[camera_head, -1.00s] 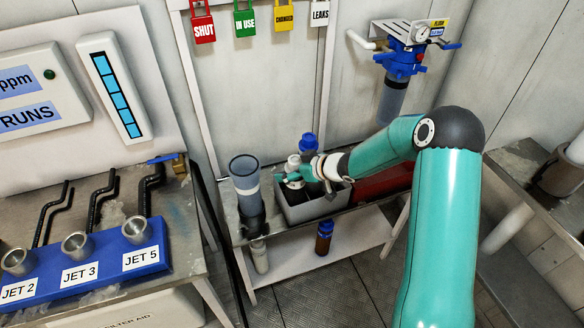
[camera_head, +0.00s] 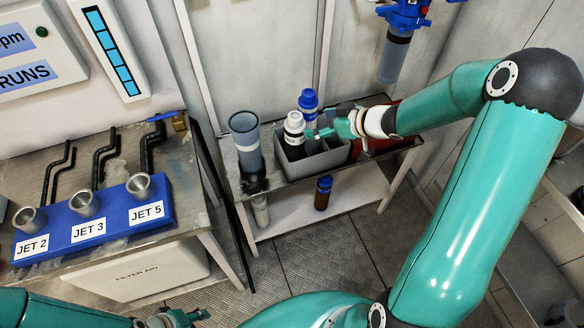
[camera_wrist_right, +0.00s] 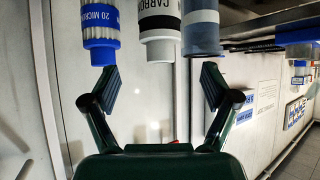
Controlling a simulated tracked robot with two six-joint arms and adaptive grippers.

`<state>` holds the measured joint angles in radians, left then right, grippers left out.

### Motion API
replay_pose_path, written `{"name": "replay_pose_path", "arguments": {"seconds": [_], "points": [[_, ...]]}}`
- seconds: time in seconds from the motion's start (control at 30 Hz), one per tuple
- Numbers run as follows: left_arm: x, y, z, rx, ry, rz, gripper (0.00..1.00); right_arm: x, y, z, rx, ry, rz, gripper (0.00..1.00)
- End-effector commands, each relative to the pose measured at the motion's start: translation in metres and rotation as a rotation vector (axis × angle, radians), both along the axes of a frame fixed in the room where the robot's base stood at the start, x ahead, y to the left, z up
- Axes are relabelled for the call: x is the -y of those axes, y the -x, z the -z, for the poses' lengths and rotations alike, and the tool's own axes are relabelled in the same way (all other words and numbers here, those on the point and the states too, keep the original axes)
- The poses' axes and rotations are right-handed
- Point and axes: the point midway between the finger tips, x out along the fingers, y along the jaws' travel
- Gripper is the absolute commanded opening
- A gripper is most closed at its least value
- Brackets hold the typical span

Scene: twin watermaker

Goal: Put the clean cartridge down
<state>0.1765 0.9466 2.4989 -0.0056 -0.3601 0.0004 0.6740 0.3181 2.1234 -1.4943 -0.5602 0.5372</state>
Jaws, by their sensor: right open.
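A white cartridge with a black band (camera_head: 294,124) stands upright in the front left compartment of a grey divided bin (camera_head: 326,160). In the right wrist view this cartridge (camera_wrist_right: 159,25), lettered CARBON, is ahead of the gap between my fingers. A blue-capped cartridge (camera_head: 308,101) stands behind it in the bin; its 20 MICRON label shows in the right wrist view (camera_wrist_right: 99,20). My right gripper (camera_head: 312,134) is open and empty, just right of the white cartridge. The wrist view shows its fingers (camera_wrist_right: 160,88) spread. My left gripper (camera_head: 178,318) is low at the bottom edge, fingers unclear.
A grey-blue open tube (camera_head: 244,140) stands left of the bin on the same bench. A red box (camera_head: 378,142) is right of the bin, partly behind my arm. A brown blue-capped bottle (camera_head: 323,193) is on the lower shelf. The jet rack (camera_head: 112,212) is at left.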

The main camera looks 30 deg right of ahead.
Motion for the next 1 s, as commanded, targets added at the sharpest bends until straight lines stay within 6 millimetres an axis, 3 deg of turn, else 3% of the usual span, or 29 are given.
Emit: {"name": "replay_pose_path", "arguments": {"seconds": [0.17, 0.27, 0.37, 0.47, 0.6, 0.7, 0.83, 1.0], "points": [[0.000, 0.000, 0.000, 0.000, 0.000, 0.000, 0.40, -0.019, -0.003, 0.017, -0.029, -0.052, 0.014, 0.86], [0.000, 0.000, 0.000, 0.000, 0.000, 0.000, 0.40, -0.050, -0.005, 0.044, -0.086, -0.126, 0.041, 0.86], [0.000, 0.000, 0.000, 0.000, 0.000, 0.000, 0.40, -0.093, 0.001, 0.082, -0.192, -0.212, 0.082, 0.86], [0.000, 0.000, 0.000, 0.000, 0.000, 0.000, 0.40, -0.144, 0.024, 0.128, -0.348, -0.281, 0.130, 0.86], [0.000, 0.000, 0.000, 0.000, 0.000, 0.000, 0.40, -0.208, 0.083, 0.186, -0.612, -0.315, 0.194, 0.86], [0.000, 0.000, 0.000, 0.000, 0.000, 0.000, 0.40, -0.237, 0.130, 0.213, -0.779, -0.299, 0.234, 0.86], [0.000, 0.000, 0.000, 0.000, 0.000, 0.000, 0.40, -0.256, 0.177, 0.231, -0.927, -0.266, 0.270, 0.86], [0.000, 0.000, 0.000, 0.000, 0.000, 0.000, 0.40, -0.259, 0.198, 0.236, -0.991, -0.246, 0.289, 0.86]]}}
